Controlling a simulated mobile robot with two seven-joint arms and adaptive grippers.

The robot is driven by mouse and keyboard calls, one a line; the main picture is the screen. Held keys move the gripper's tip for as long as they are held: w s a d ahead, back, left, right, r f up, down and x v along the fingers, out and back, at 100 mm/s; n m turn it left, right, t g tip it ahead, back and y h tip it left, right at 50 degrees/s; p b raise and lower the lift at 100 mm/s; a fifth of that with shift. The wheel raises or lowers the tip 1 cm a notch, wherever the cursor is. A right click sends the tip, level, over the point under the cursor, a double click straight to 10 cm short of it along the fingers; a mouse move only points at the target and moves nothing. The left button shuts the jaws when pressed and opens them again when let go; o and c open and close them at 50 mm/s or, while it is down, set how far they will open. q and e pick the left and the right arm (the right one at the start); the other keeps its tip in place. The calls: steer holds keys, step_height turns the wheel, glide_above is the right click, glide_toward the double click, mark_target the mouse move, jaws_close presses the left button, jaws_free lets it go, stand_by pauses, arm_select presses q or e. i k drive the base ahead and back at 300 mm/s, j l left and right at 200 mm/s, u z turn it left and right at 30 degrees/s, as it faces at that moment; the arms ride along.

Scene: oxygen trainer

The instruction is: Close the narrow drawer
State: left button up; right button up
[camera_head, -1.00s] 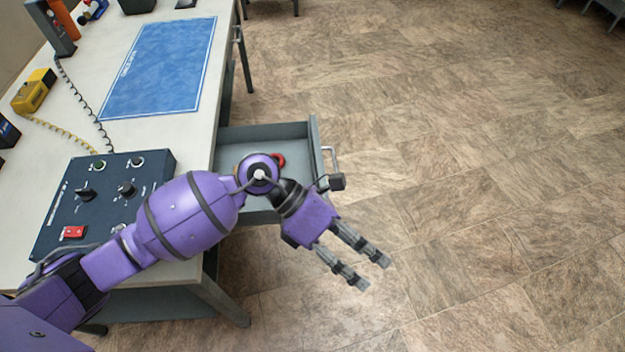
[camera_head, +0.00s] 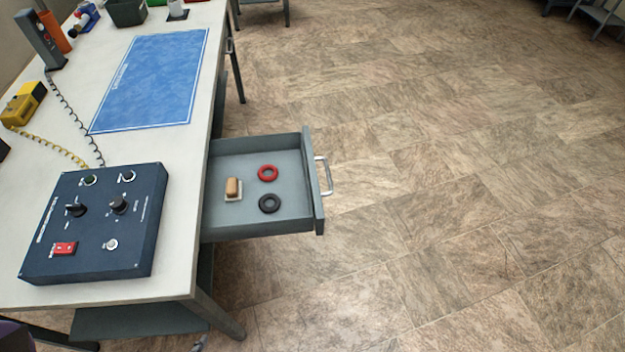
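The grey drawer (camera_head: 222,225) stands pulled out from the right side of the workbench, in the middle of the head view. Its front panel (camera_head: 312,180) faces right and carries a silver bar handle (camera_head: 325,176). Inside lie a red ring (camera_head: 267,173), a black ring (camera_head: 269,204) and a small tan block on a pale base (camera_head: 233,188). Nothing touches the drawer. Neither gripper can be made out clearly; only a bit of my purple arm shows at the bottom left corner.
The white workbench (camera_head: 180,235) holds a dark control box (camera_head: 95,222), a blue mat (camera_head: 150,80), a yellow device (camera_head: 24,103) with a coiled cord, and a dark container (camera_head: 127,12). The tiled floor (camera_head: 450,180) right of the drawer is clear.

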mark_target(301, 209)
steer(key=i+l+u, duration=0.15)
steer(key=l+u, duration=0.15)
steer(key=i+l+u, duration=0.25)
steer(key=l, duration=0.15)
steer(key=l+u, duration=0.4)
steer(key=l, duration=0.35)
steer(key=k, duration=0.05)
